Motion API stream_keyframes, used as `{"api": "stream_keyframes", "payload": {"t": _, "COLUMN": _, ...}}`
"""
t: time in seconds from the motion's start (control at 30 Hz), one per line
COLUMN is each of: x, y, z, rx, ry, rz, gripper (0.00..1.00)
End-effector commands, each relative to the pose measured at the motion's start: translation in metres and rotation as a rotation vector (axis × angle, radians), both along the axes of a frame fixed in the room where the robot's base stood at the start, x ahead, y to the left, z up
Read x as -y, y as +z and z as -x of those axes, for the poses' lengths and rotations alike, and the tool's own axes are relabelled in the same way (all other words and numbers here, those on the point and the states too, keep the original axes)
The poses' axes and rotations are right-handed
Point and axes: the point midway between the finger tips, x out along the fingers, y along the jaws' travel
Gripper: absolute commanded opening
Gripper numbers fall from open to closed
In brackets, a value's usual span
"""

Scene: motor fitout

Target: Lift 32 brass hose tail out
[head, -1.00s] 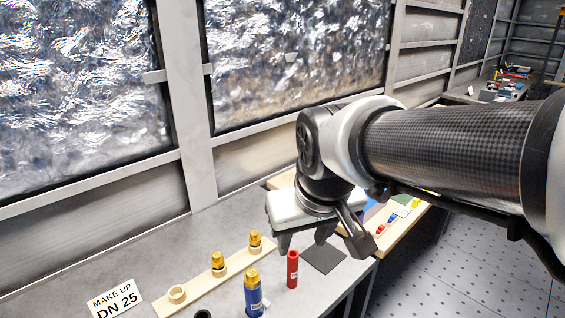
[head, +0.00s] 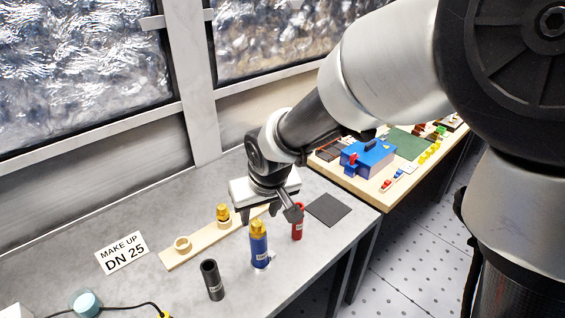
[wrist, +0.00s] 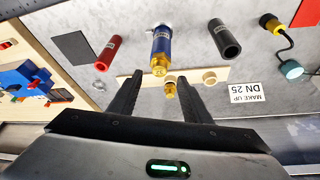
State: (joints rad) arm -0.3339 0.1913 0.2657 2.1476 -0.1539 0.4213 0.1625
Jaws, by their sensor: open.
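A brass hose tail (head: 222,212) stands upright in the middle ring of a pale wooden rack (head: 200,247) on the grey bench. In the wrist view this tail (wrist: 170,90) appears between my fingers. The rack's left ring (head: 182,244) is empty. The rack's right end is hidden behind my gripper (head: 268,214). My gripper is open, with nothing held, and points down above that end. Another brass fitting (head: 258,228) tops an upright blue hose (head: 259,249).
A red hose (head: 297,222) stands close to my right finger. A black hose (head: 212,280) stands at the front. A dark mat (head: 328,209) lies right of the red hose. A "MAKE UP DN 25" sign (head: 122,252) lies left of the rack. A wooden table (head: 360,185) adjoins at right.

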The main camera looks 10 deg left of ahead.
Motion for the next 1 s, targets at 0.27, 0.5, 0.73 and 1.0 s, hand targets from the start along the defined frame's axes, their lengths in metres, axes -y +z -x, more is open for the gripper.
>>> {"api": "stream_keyframes", "payload": {"t": 0.27, "x": -0.006, "y": -0.028, "z": -0.009, "rx": -0.003, "ry": 0.002, "rz": 0.001, "gripper": 0.44}}
{"api": "stream_keyframes", "payload": {"t": 0.5, "x": -0.011, "y": -0.05, "z": -0.018, "rx": 0.001, "ry": 0.001, "rz": 0.0, "gripper": 0.44}}
{"api": "stream_keyframes", "payload": {"t": 0.73, "x": -0.011, "y": -0.05, "z": -0.019, "rx": 0.001, "ry": 0.0, "rz": -0.001, "gripper": 0.43}}
{"api": "stream_keyframes", "payload": {"t": 1.0, "x": -0.011, "y": -0.05, "z": -0.019, "rx": 0.001, "ry": 0.0, "rz": -0.001, "gripper": 0.0}}
